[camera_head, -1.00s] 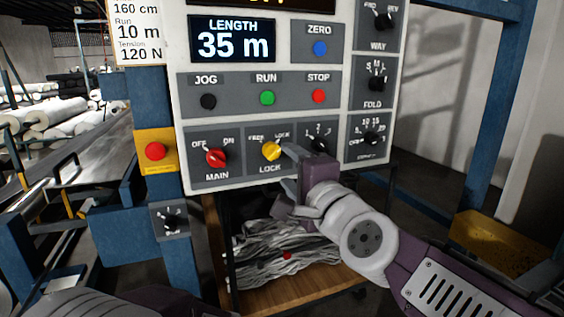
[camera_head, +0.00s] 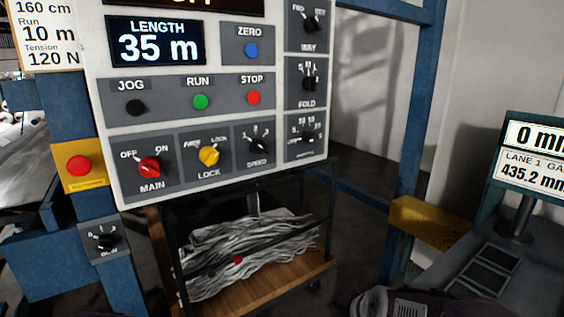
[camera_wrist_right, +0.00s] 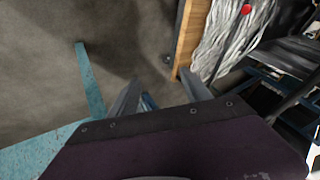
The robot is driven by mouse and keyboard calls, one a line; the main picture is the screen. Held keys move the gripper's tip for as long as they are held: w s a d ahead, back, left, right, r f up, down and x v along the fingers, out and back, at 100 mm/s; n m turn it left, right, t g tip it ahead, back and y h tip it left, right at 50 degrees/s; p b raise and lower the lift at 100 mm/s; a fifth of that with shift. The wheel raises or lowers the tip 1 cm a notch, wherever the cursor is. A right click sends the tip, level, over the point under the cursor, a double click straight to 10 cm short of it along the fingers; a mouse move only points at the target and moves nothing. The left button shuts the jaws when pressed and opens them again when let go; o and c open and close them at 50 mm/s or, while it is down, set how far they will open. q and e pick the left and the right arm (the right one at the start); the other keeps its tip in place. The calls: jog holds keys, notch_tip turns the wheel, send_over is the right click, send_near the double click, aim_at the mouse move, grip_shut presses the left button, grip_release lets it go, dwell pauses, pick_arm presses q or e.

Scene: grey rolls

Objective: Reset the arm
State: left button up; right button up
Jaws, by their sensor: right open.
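My right gripper (camera_wrist_right: 165,95) shows in the right wrist view with its two fingers apart and nothing between them. It hangs over the grey floor, beside the wooden shelf edge. In the head view only a part of my right arm shows, low at the bottom right, and the gripper itself is out of that view. It is clear of the control panel (camera_head: 215,117). The yellow LOCK knob (camera_head: 209,156) and the red MAIN knob (camera_head: 150,168) are on the panel's lower row. My left gripper is in neither view.
Under the panel a wooden shelf (camera_head: 290,277) holds a heap of grey-white strips (camera_head: 245,245). A blue post (camera_head: 408,150) and a yellow box (camera_head: 430,222) stand to the right. A second display unit (camera_head: 535,155) is at the right edge. A red button (camera_head: 78,166) sits left of the panel.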

jog(key=s+d+f+n+g+h, duration=0.1)
jog(key=s+d+f+n+g, duration=0.15)
jog(key=s+f+n, duration=0.4)
jog(key=s+d+f+n+g, duration=0.1)
jog(key=s+f+g, duration=0.25)
jog(key=s, duration=0.55)
notch_tip(320, 180, up, 22)
jog(key=p, duration=2.1)
jog(key=shift+a, duration=0.25)
jog(key=shift+n, duration=0.25)
